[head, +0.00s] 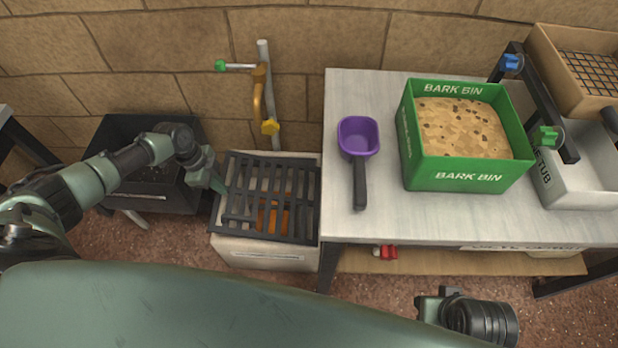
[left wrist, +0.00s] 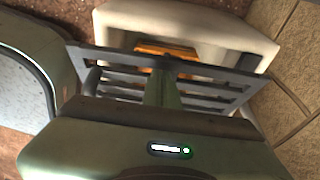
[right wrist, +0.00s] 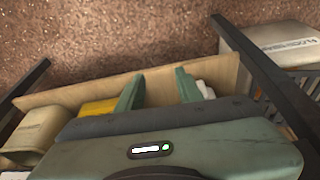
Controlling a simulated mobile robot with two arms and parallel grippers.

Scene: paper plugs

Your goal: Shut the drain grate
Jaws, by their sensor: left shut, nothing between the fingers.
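The drain grate (head: 257,183) is a dark barred panel over a pale basin (head: 262,254). An orange thing (head: 273,217) shows through its bars. In the left wrist view the grate (left wrist: 113,58) stands at a tilt, with a gap between its edge and the basin (left wrist: 195,22); the orange thing (left wrist: 165,47) shows in that gap. My left gripper (head: 221,188) is shut and empty at the grate's left side. In its wrist view the fingertips (left wrist: 163,72) overlap the grate; I cannot tell if they touch. My right gripper (right wrist: 158,86) is open and empty, away from the grate.
A tap pipe (head: 268,95) with a yellow handle stands behind the basin. A table (head: 350,222) adjoins it on the right, with a purple scoop (head: 359,138) and a green bark bin (head: 467,178). A dark tub (head: 130,128) stands left, behind my left arm.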

